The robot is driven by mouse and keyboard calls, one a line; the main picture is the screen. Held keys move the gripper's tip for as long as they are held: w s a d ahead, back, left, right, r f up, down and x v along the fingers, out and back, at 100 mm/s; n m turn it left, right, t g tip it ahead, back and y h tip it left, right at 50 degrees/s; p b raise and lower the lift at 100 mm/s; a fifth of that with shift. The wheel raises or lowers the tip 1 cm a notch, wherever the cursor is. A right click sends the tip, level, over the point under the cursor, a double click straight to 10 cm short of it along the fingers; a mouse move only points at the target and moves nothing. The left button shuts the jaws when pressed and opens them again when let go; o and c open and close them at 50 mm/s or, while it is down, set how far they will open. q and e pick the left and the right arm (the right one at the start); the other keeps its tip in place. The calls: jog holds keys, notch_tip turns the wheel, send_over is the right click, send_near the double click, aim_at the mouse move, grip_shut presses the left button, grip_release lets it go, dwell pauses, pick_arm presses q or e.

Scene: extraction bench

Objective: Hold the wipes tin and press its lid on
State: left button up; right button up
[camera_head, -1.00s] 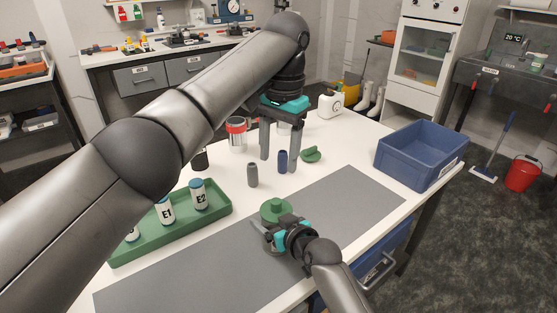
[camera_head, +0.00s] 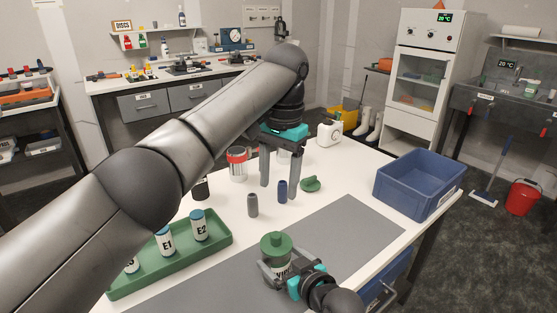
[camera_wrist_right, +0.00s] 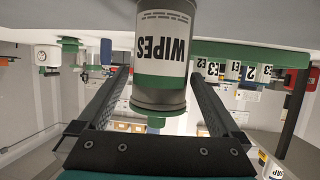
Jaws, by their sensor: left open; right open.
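My left gripper (camera_head: 279,180) is open and empty above the far part of the white table, away from the tin. Its fingers point down.
A dark blue cylinder (camera_head: 282,191), a grey cylinder (camera_head: 252,205) and another green knobbed piece (camera_head: 311,184) are near my left gripper. A green tray (camera_head: 150,283) with labelled bottles stands at left, a blue crate (camera_head: 400,188) at right. The grey mat (camera_head: 345,235) is mostly clear.

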jog(key=p+v, duration=0.2)
jog(key=v, duration=0.8)
jog(key=shift+p, duration=0.3)
jog(key=shift+w+f, duration=0.1)
